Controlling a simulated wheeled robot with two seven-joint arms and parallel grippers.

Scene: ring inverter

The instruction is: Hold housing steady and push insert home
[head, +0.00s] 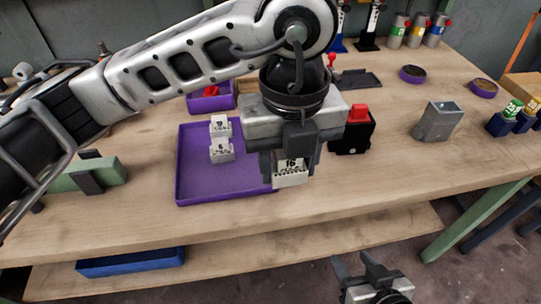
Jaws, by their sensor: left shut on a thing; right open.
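My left gripper (290,162) comes in from the left and points down at the right edge of the purple tray. It is shut on a white block marked 16 (291,179); its jaws hide the block's upper part. I cannot tell whether the block touches the tray or table. A grey hollow box (437,124), open at the top and probably the housing, stands upright and alone on the table to the right, apart from both grippers. My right gripper (362,264) is open and empty, low in front of the table's front edge.
The purple tray (190,185) holds two white numbered blocks (221,151). A black box with a red top (353,132) stands just right of my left gripper. Blue holders with bottles (505,122) are at the far right. The table front between tray and grey box is clear.

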